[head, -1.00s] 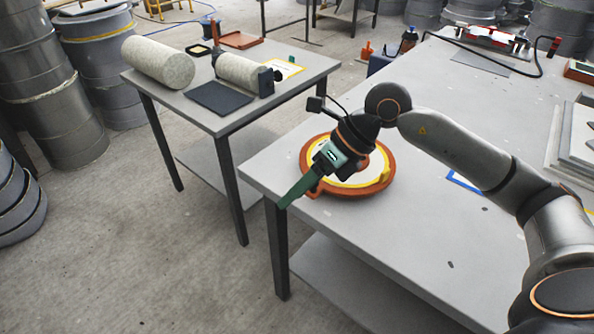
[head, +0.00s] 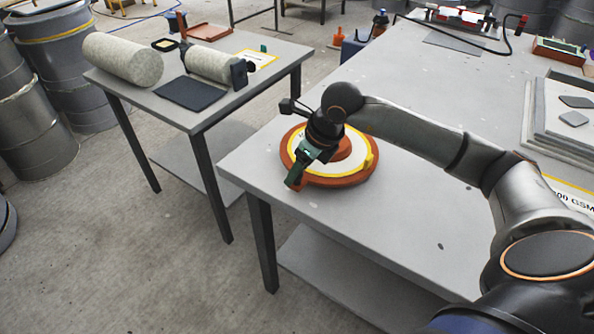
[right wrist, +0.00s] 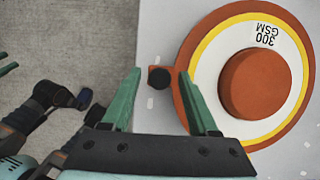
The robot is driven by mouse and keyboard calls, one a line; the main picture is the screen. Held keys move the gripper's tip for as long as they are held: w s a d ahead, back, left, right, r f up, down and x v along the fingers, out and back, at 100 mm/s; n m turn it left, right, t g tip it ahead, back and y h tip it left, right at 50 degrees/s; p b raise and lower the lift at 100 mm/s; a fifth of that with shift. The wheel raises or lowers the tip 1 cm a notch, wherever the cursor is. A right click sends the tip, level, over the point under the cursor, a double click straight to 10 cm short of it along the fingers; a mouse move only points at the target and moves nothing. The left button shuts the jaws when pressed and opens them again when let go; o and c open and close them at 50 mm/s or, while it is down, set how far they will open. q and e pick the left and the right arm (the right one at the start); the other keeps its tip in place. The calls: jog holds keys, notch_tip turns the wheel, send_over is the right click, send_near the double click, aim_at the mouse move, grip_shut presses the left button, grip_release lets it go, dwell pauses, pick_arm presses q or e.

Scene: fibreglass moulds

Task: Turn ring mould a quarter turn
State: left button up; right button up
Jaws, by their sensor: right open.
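The ring mould (head: 352,178) lies flat near the main table's left corner. It has a red-brown rim, yellow ring, white face marked "300 GSM" and raised red-brown hub; it also fills the right of the right wrist view (right wrist: 293,110). A small tab with a dark knob (right wrist: 160,79) juts from its rim. My right gripper (head: 293,182) is over the mould's near-left edge, partly hiding it. In the right wrist view its open green fingers (right wrist: 161,85) appear either side of the knob; contact is unclear. Part of my left gripper (right wrist: 8,66) shows at the left edge, its opening unclear.
The grey main table (head: 400,235) is clear in front of the mould. Stacked pale plates (head: 535,130) stand at its right. A side table (head: 215,115) at left holds pale rolls (head: 123,60) and a dark mat (head: 190,94). Floor shows between the tables.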

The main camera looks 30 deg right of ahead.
jog(key=shift+w+a+f, duration=0.1)
jog(key=shift+w+f, duration=0.2)
jog(key=shift+f, duration=0.35)
grip_shut()
dwell(1.0)
